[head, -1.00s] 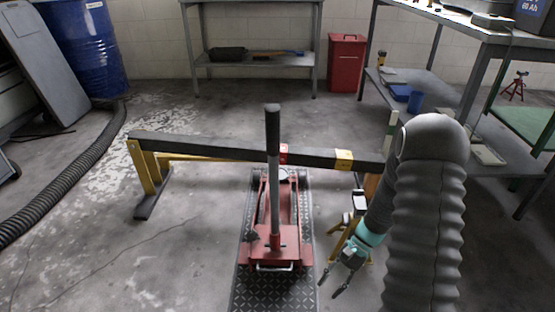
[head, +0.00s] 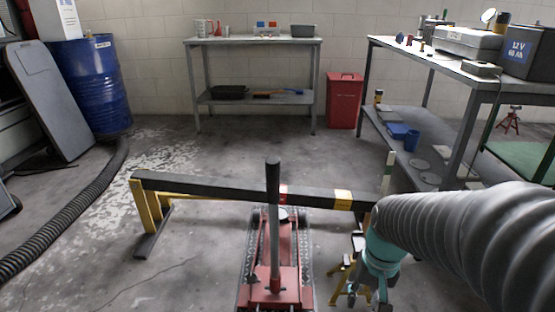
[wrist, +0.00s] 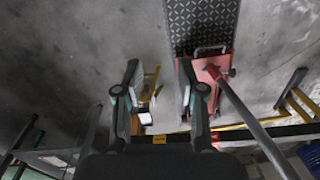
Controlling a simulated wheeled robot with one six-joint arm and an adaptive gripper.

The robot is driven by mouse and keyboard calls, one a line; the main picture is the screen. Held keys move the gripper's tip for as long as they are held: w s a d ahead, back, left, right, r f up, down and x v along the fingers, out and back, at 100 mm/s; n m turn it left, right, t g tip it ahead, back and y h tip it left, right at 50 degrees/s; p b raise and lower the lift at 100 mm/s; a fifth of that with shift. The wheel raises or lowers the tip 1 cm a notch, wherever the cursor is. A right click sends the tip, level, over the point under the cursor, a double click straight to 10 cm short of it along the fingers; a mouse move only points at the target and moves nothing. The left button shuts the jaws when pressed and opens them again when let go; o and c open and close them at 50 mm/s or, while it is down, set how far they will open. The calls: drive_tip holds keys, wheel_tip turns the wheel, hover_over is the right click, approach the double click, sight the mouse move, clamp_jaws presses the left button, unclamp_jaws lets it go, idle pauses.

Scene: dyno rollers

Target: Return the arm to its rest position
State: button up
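My arm, in a grey ribbed sleeve (head: 480,235), enters from the right of the head view. Its teal wrist (head: 382,265) hangs at the lower right, beside a yellow stand (head: 343,280). The fingertips are hard to make out there. In the wrist view my gripper (wrist: 159,72) is open, its two dark fingers wide apart and nothing held. The yellow stand (wrist: 152,82) shows beyond and between the fingers, with floor around it.
A red floor jack (head: 275,291) with an upright handle (head: 273,205) stands left of my wrist. A long dark beam (head: 235,190) crosses behind it. A workbench (head: 425,50) stands at right, a blue drum (head: 92,82) at left. Floor behind the beam is clear.

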drive_tip(key=s+a+r+n+t+p, duration=0.1)
drive_tip(key=s+r+t, duration=0.1)
drive_tip(key=r, duration=0.5)
drive_tip(key=s+a+r+t+p, duration=0.1)
drive_tip(key=s+r+t+p, duration=0.1)
drive_tip(key=r, duration=0.6)
drive_tip(key=shift+s+a+n+t+h, duration=0.15)
drive_tip(key=shift+s+n+t+h, duration=0.2)
drive_tip(key=shift+s+t, duration=0.6)
drive_tip(key=shift+o, duration=0.3)
drive_tip(key=shift+s, duration=0.15)
